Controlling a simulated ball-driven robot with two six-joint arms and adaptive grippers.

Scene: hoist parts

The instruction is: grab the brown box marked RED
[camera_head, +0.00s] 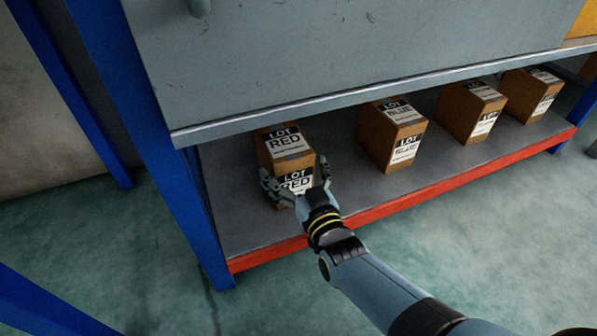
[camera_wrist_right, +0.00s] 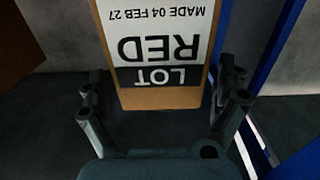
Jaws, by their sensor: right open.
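The brown box marked RED (camera_head: 284,148) stands on the low grey shelf, at the left end of a row of boxes. Its top and front labels read LOT RED. My right gripper (camera_head: 296,181) is open at the front of this box, with one finger near each side. In the right wrist view the box (camera_wrist_right: 160,98) appears upside down between the two open fingers (camera_wrist_right: 165,97); I cannot tell whether they touch it. My left gripper is not in view.
Several similar brown boxes stand to the right, the nearest being one box (camera_head: 378,140) with clear shelf between. A grey upper panel edge (camera_head: 330,100) overhangs the shelf. A blue post (camera_head: 165,150) stands close left, and a red rail (camera_head: 400,205) runs along the shelf front.

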